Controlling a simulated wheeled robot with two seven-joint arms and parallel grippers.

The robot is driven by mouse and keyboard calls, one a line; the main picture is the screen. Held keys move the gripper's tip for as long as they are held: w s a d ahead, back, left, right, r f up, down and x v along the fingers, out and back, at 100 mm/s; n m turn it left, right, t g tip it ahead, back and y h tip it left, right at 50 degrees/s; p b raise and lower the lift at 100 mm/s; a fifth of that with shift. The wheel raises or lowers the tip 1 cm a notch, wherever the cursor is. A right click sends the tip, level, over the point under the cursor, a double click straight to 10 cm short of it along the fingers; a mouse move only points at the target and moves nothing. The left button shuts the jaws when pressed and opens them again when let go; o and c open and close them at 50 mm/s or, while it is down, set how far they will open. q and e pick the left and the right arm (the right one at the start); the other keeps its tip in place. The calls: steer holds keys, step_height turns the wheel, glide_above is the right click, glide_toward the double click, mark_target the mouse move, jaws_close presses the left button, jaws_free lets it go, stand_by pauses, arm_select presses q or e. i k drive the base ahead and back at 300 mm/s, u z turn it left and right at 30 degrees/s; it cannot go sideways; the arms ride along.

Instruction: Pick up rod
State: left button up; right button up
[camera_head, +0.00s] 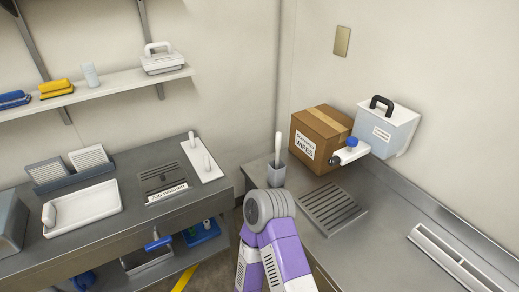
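A slim white rod (278,148) stands nearly upright in a small grey square holder (276,175). The holder is at the left end of the right-hand steel counter, near the room corner. The rod's lower end is hidden inside the holder. Neither of my grippers can be made out in the head view. A purple and grey link of my own arm rises from the bottom middle, just in front of the holder in the picture.
A cardboard box (320,140), a white object with a blue top (352,147) and a handled white container (388,128) stand right of the holder. A slotted grate (331,208) lies before them. The left counter holds a white tray (83,208) and a pegged white board (202,158).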

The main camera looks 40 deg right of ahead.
mark_target(278, 141)
steer(key=z, duration=0.4)
steer(key=i, duration=0.65)
steer(key=z, duration=0.55)
